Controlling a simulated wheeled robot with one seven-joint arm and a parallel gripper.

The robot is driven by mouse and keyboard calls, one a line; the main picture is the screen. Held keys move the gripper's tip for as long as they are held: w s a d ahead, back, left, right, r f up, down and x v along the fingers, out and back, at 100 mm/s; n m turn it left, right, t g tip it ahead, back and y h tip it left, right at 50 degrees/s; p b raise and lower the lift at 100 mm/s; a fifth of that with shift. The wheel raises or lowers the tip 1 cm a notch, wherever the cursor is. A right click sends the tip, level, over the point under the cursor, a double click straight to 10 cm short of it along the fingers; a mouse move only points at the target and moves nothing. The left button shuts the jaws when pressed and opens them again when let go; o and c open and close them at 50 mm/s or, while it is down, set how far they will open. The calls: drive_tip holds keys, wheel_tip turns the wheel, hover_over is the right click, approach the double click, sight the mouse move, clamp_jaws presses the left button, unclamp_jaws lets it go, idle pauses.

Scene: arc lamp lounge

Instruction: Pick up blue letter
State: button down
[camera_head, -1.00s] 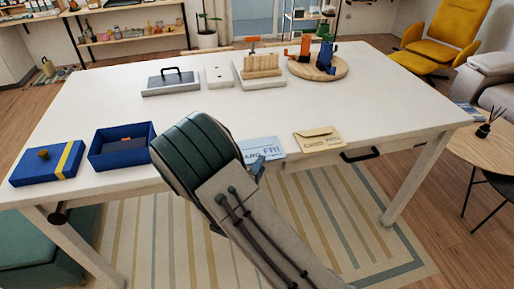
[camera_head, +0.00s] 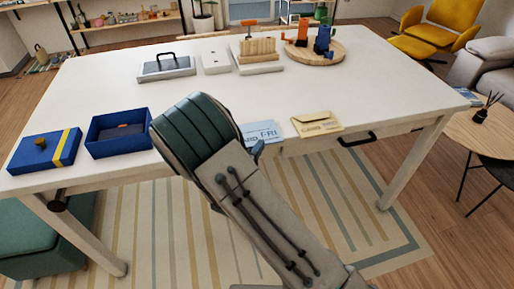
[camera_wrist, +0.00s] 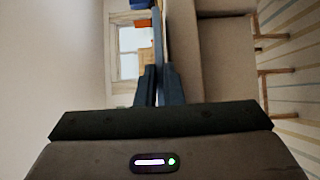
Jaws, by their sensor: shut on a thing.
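The blue letter (camera_head: 262,133) is a pale blue envelope with dark writing at the table's front edge in the head view. My arm hides its left part. My gripper (camera_wrist: 159,72) is at the letter's front edge, its fingers closed on it. In the wrist view the letter (camera_wrist: 158,45) seems to show edge-on as a thin strip between the fingers. I cannot tell whether the letter is lifted off the table. In the head view my arm mostly hides the fingers.
A yellow envelope (camera_head: 317,123) lies just right of the letter on the white table (camera_head: 340,88). An open blue box (camera_head: 120,148) and its lid (camera_head: 44,152) are at left. A metal press (camera_head: 166,69), a wooden rack (camera_head: 259,52) and a round board (camera_head: 313,60) stand behind.

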drive_tip(key=s+d+r+b, duration=0.6)
drive_tip(key=s+r+b, duration=0.4)
idle(0.6)
